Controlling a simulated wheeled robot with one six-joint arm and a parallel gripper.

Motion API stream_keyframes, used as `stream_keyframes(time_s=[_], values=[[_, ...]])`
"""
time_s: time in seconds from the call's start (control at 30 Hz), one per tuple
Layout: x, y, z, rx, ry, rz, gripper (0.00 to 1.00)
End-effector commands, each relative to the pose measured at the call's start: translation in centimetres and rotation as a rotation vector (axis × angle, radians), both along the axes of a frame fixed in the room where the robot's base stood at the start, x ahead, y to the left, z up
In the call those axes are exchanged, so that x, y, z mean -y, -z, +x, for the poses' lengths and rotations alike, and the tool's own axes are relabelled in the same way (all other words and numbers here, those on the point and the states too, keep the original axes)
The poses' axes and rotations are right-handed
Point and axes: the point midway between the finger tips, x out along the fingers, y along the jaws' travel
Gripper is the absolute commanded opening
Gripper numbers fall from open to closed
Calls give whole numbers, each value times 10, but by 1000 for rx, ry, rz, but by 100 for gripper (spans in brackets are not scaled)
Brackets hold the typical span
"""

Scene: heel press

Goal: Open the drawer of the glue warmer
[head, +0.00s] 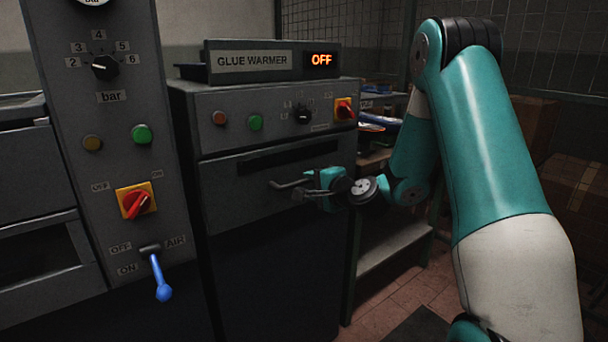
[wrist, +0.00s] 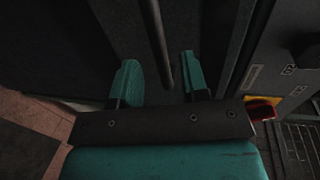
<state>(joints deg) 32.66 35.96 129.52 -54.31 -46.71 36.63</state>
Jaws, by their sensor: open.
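The glue warmer (head: 225,125) is a dark grey cabinet with a lit OFF display on top. Its drawer (head: 235,205) has a flat front and looks shut. A bar handle (head: 284,184) stands out from the front, its right part hidden by my gripper (head: 306,190). In the wrist view my gripper (wrist: 159,66) is open, with one teal finger on each side of the handle bar (wrist: 157,35). The bar lies nearer the right finger. I cannot tell whether either finger touches it.
A press panel (head: 110,190) with a blue air lever (head: 160,278) stands at the left. Knobs and buttons sit above the drawer. A shelf (head: 390,245) stands to the right of the warmer, and cardboard boxes (head: 575,185) are at the far right.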

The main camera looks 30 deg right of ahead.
Motion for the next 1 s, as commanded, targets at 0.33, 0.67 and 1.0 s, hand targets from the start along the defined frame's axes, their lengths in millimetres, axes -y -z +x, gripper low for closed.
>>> stream_keyframes(time_s=[0.33,0.67,1.0], values=[[-2,7,37,0,0,0,41],[-1,8,38,1,1,1,30],[-1,8,38,0,1,1,0]])
